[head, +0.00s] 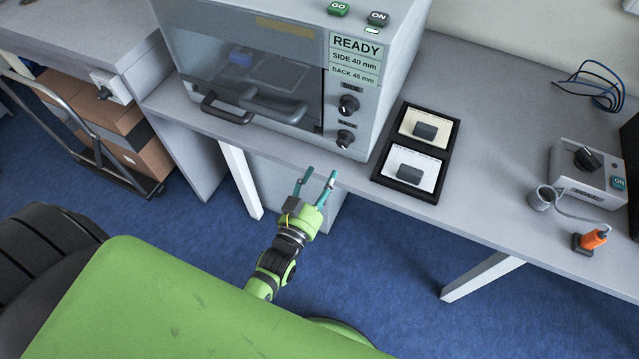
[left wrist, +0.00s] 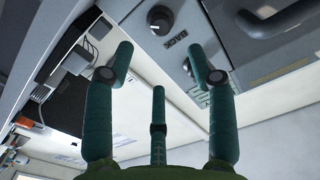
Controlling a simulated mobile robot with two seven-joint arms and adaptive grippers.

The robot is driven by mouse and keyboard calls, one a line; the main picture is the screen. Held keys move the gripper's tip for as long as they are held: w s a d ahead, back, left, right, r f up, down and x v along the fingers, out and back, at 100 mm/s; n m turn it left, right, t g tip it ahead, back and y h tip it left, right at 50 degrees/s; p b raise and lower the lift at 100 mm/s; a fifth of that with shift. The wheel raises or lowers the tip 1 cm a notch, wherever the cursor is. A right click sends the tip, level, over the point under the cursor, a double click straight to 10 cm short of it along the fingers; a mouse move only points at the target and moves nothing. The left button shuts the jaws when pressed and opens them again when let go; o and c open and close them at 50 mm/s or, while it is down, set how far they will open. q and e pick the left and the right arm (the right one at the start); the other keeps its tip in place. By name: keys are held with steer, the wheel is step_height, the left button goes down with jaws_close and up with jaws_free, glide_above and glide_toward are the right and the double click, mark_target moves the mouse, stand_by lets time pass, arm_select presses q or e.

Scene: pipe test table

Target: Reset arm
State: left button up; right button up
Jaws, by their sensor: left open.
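My left gripper (head: 317,184) is open and empty, with teal fingers on a green and black wrist. In the head view it hangs in front of the table's front edge, below the grey test machine (head: 391,60). In the left wrist view the spread fingers (left wrist: 165,75) have nothing between them. The machine's knobs (head: 347,104) and door handles (head: 275,106) are beyond the fingertips, apart from them. My right gripper is not in view.
On the table, a black tray (head: 435,148) holds two pads with dark blocks. A cart with boxes (head: 95,105) stands at left. Blue floor (head: 390,290) is open below.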

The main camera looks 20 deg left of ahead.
arm_select(q)
steer(key=shift+s, duration=0.55)
steer(key=s+d+f+g, duration=0.1)
steer(key=s+f+g, duration=0.35)
steer(key=f, duration=0.65)
steer(key=s+f+g, duration=0.3)
steer(key=s+f, duration=0.3)
steer(key=f, duration=0.5)
steer(key=s+a+f+g, duration=0.3)
steer(key=s+f, duration=0.4)
steer(key=s, duration=0.5)
steer(key=s+a+f+g, duration=0.3)
steer(key=s+f+g, duration=0.3)
steer(key=s, duration=0.7)
steer(key=shift+s+a+f+y, duration=0.15)
steer(key=shift+a+f+y, duration=0.2)
steer(key=shift+f, duration=0.3)
steer(key=shift+g, duration=0.25)
